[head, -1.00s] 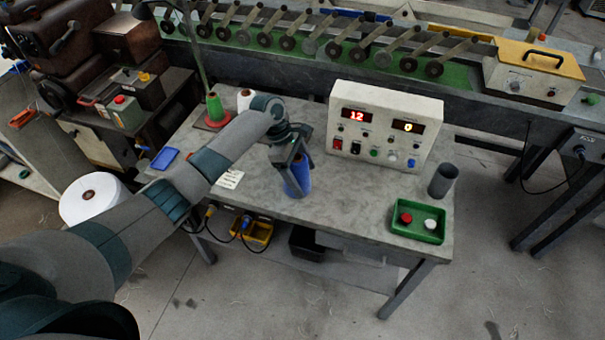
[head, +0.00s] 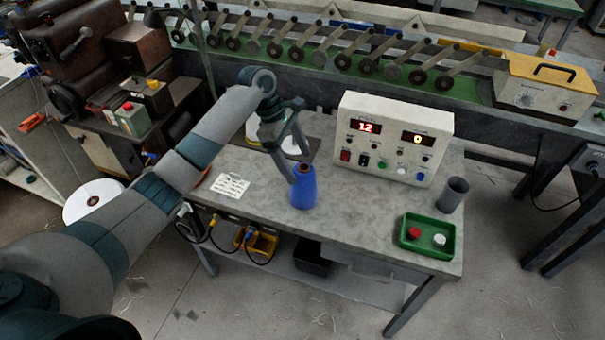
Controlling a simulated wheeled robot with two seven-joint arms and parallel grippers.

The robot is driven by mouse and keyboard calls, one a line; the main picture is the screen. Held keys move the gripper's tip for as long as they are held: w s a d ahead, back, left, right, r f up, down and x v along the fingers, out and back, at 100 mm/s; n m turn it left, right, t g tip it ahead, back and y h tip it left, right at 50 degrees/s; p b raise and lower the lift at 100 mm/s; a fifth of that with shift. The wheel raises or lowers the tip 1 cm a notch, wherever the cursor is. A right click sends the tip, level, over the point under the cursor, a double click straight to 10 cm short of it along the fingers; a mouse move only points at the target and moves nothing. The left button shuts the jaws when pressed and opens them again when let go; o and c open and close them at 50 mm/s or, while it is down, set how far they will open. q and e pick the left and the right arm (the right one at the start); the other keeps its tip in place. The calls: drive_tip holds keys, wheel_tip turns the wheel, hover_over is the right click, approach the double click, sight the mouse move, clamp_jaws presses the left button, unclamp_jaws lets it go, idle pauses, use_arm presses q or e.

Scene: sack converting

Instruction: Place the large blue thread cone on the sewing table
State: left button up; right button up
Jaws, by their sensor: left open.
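The large blue thread cone (head: 304,190) stands upright on the grey sewing table (head: 350,212), near its front edge and left of the middle. Its brown top shows. My left gripper (head: 297,172) is open, just above and to the left of the cone's top, with its fingers pointing down. I cannot tell whether a finger touches the cone. My right gripper is not in view.
A white control box (head: 391,139) with red displays stands behind and right of the cone. A green tray (head: 427,236) with small red and white items and a grey cup (head: 453,194) are at the table's right end. A paper note (head: 231,185) lies on the left.

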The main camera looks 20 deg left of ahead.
use_arm(q)
drive_tip(key=shift+v, duration=1.05)
